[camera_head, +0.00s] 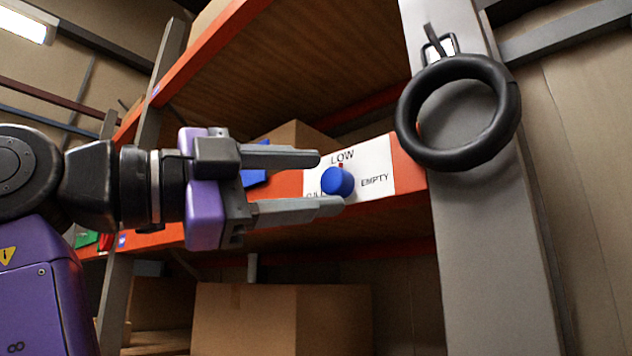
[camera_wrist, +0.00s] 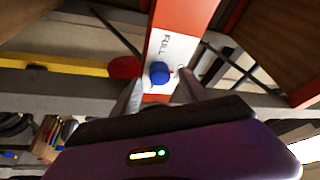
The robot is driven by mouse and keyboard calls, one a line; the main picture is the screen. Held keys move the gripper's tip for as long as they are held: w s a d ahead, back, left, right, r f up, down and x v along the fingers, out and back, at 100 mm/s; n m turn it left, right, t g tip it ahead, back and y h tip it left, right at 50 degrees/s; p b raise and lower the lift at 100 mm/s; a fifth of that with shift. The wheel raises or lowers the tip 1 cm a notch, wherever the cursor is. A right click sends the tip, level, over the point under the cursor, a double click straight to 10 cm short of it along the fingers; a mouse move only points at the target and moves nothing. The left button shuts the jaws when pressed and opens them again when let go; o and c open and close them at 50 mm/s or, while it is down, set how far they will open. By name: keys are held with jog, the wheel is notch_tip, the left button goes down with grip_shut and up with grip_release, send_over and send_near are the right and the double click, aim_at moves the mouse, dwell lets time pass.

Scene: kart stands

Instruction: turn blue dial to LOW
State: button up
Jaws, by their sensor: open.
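The blue dial (camera_head: 337,181) sits on a white label plate (camera_head: 378,166) on an orange shelf beam. The plate reads LOW above the dial and EMPTY to its right; the word at lower left is partly hidden by a finger. A small red mark shows at the dial's top edge, just under LOW. My gripper (camera_head: 331,182) is open, with its fingertips above and below the dial in the head view. In the wrist view the dial (camera_wrist: 160,73) lies between and beyond the fingertips, with FULL readable. I cannot tell whether a finger touches it.
A black ring (camera_head: 408,118) hangs on the grey post (camera_head: 490,250) right of the plate. Cardboard boxes (camera_head: 280,322) stand on the shelf below, and another is behind the beam. A wooden shelf board is overhead.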

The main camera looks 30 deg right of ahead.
jog(key=a+f, duration=0.1)
jog(key=a, duration=0.5)
jog(key=shift+a+f+b, duration=0.15)
jog(key=shift+a+b, duration=0.05)
jog(key=shift+b, duration=0.2)
jog(key=shift+w, duration=0.1)
